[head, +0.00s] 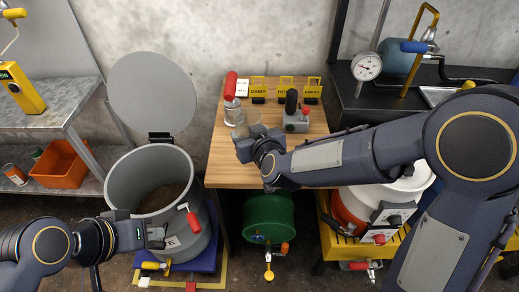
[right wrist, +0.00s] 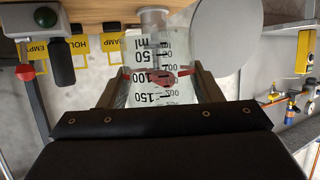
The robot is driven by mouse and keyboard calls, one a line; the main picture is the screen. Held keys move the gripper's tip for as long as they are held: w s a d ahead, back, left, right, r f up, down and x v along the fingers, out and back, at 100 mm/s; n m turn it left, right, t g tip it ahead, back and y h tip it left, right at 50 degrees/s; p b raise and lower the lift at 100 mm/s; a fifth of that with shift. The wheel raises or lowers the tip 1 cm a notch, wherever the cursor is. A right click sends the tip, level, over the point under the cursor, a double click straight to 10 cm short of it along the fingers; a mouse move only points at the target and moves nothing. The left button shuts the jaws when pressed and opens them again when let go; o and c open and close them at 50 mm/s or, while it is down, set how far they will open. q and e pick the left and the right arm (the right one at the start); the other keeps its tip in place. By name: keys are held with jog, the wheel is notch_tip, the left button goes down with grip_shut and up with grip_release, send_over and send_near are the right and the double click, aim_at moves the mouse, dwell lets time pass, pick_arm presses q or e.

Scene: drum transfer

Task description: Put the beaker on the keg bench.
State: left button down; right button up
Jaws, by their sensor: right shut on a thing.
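The clear beaker (right wrist: 152,98) with black millilitre marks sits between the two fingers of my right gripper (right wrist: 157,90), which is shut on it. In the head view the beaker (head: 245,128) is faint, at the left part of the wooden bench top (head: 232,172). My right gripper (head: 252,140) partly hides it. I cannot tell if its base touches the wood. My left gripper (head: 155,236) is beside the front wall of the open grey drum (head: 193,250); its finger opening is not clear.
A red-topped metal canister (head: 232,105), yellow label holders (head: 285,85) and a black-handled grey device (head: 294,115) stand on the bench. A green keg (head: 268,217) is below it. The drum's round lid (head: 152,92) stands raised at left. A gauge (head: 367,66) is at right.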

jog(key=d+f, duration=0.1)
jog(key=w+f, duration=0.1)
jog(key=f, duration=0.1)
jog(key=w+d+f+b, duration=0.1)
jog(key=shift+w+d+f, duration=0.1)
jog(key=shift+d+f, duration=0.05)
jog(key=shift+d, duration=0.15)
notch_tip(320, 180, down, 3)
jog(key=shift+r+b, duration=0.1)
jog(key=shift+b, duration=0.35)
jog(key=shift+a, duration=0.1)
jog(key=o, duration=0.9)
jog(key=shift+o, duration=0.2)
